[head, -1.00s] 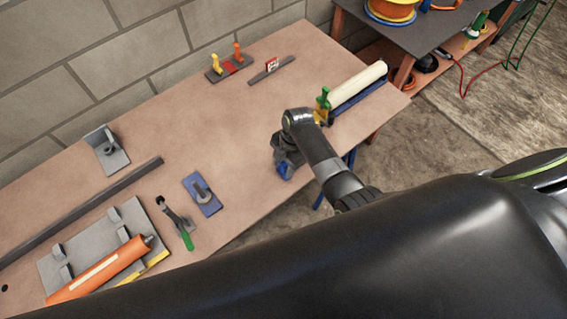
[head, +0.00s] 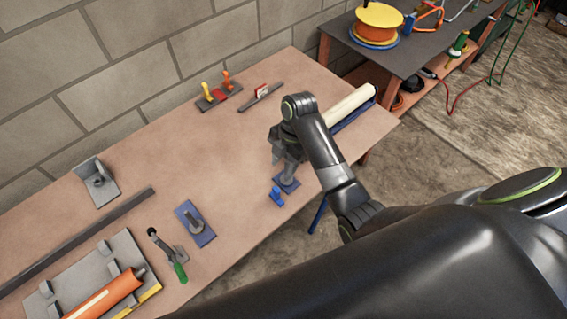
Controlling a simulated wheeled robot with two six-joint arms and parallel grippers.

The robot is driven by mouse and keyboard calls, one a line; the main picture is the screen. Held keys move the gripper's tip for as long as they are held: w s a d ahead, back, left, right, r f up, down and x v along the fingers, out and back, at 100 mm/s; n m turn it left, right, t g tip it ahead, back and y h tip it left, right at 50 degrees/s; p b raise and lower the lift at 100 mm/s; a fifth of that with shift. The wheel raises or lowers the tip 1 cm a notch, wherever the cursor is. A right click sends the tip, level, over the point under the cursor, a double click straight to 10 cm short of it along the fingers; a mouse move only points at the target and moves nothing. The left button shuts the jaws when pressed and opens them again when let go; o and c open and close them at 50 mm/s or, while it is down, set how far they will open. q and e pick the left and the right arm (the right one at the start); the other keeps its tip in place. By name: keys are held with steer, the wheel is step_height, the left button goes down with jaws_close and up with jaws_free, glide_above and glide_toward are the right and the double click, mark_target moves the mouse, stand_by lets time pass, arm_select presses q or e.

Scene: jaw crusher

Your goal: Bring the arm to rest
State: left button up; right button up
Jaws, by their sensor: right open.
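My right arm comes in from the right over the bench (head: 140,150). My right gripper (head: 280,150) hangs above the bench's right part, partly hidden by its own wrist, with open jaws. A blue plate with a grey upright piece (head: 287,182) stands on the bench just below it; I cannot tell whether the gripper touches it. A small blue block (head: 277,197) sits in front of that plate. My left gripper is not in view.
A blue plate with a grey knob (head: 196,225), a green-handled clamp (head: 180,271) and an orange cylinder (head: 105,296) lie at the left front. A long grey bar (head: 75,240) and a pale roller (head: 350,105) are on the bench. The bench's middle is clear.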

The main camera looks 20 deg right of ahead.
stand_by(0.5)
steer(key=s+d+f+m+t+h, duration=0.25)
steer(key=s+d+m, duration=0.55)
steer(key=s+m, duration=0.4)
steer(key=s+d+r+m+t+h, duration=0.1)
steer(key=s+d+r+m, duration=0.2)
steer(key=s+m, duration=0.3)
steer(key=s+d+r+m+t+h, duration=0.1)
steer(key=s+d+r+m, duration=0.1)
steer(key=s+r+m, duration=0.35)
step_height(320, 180, down, 32)
steer(key=s+d+g+b, duration=0.1)
steer(key=s+d+b, duration=0.1)
steer(key=b, duration=0.3)
steer(key=s+a+f+g+b, duration=0.1)
steer(key=s+f+b, duration=0.2)
steer(key=s+f, duration=1.2)
step_height(320, 180, down, 4)
steer(key=shift+a+r+n+y, duration=0.1)
steer(key=shift+a+n+y, duration=0.3)
steer(key=shift+n+y, duration=0.05)
